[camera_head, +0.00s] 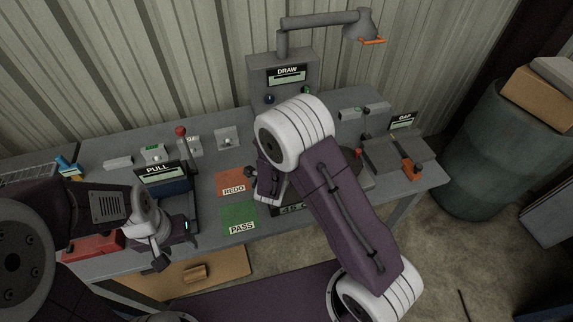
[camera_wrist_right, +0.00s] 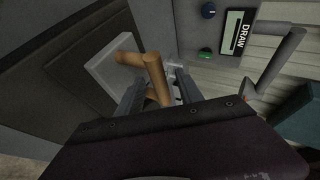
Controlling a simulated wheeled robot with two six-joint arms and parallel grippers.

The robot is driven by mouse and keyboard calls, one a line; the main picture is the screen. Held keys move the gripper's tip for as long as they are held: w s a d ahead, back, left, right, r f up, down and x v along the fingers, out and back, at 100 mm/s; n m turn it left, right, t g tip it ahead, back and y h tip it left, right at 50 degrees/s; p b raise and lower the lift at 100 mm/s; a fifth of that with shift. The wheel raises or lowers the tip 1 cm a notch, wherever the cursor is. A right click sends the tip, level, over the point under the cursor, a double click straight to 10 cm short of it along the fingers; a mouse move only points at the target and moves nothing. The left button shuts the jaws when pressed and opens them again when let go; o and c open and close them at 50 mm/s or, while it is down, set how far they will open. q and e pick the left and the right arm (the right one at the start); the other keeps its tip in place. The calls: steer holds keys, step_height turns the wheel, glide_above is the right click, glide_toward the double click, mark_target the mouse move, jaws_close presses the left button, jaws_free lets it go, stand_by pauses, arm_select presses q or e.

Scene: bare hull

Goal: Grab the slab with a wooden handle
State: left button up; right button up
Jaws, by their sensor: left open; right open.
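The slab (camera_wrist_right: 102,63) is pale grey and flat in the right wrist view, with a wooden handle (camera_wrist_right: 154,76) made of round tan pieces. My right gripper (camera_wrist_right: 160,88) is open, with one finger on each side of the handle's near end; I cannot tell whether they touch it. In the head view my right arm hides the slab, and my right gripper (camera_head: 268,188) shows only partly, above the bench middle. My left gripper (camera_head: 168,248) is open and empty at the bench's front left, near the PULL stand (camera_head: 160,172).
The DRAW stand (camera_head: 288,75) is behind my right arm. The REDO mat (camera_head: 231,181) and PASS mat (camera_head: 239,216) lie bare at the middle. The GAP fixture (camera_head: 396,155) sits at right. A tan board (camera_head: 225,262) with a wooden piece shows below the front edge.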

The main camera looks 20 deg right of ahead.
steer(key=shift+w+f, duration=0.2)
steer(key=shift+w, duration=0.25)
steer(key=shift+s, duration=0.15)
jaws_close()
steer(key=shift+r, duration=0.1)
stand_by(0.8)
